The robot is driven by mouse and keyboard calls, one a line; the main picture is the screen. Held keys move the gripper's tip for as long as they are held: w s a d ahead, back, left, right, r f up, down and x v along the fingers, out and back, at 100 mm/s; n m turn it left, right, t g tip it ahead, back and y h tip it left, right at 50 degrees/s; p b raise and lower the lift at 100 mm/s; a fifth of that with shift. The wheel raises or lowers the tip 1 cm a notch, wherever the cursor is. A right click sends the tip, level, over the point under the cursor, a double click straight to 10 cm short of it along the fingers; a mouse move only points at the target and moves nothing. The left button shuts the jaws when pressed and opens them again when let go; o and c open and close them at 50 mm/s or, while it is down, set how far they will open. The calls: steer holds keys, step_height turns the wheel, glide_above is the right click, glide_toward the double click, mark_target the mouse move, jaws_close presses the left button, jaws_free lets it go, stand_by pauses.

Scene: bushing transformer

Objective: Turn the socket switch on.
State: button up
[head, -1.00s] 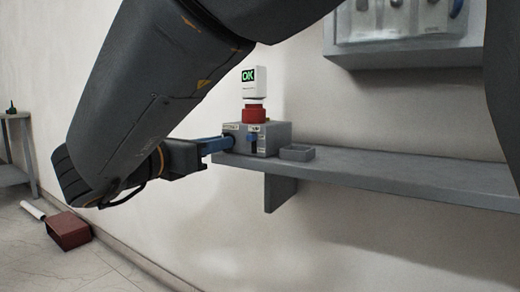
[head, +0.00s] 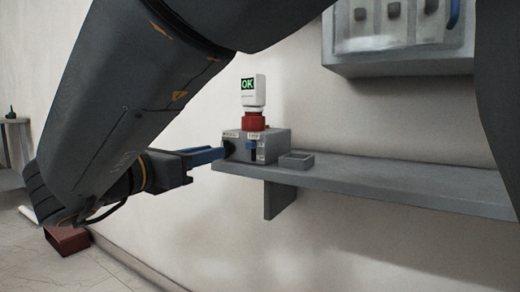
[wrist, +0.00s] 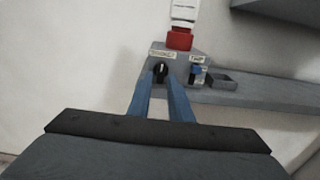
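A grey box (head: 277,149) sits at the left end of a wall shelf. Its front has a black rotary knob (wrist: 161,71) under a small label, also seen in the head view (head: 229,149). To its right is a blue lever switch (wrist: 197,71) under another label. The labels are too small to read surely, so I cannot tell which is the socket switch. In the wrist view the knob's grip looks about upright. My gripper (wrist: 161,80) is open, its two blue fingers apart and empty. The knob appears between the fingertips, seemingly just beyond them.
A red socket (head: 254,121) on top of the box holds a white device (head: 253,92) with a green "OK" display. A small grey tray (head: 297,161) stands right of the box on the shelf (head: 390,181). A grey wall panel (head: 400,58) hangs above right.

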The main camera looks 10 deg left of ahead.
steer(key=v, duration=0.5)
steer(key=shift+p, duration=0.4)
steer(key=shift+w, duration=0.1)
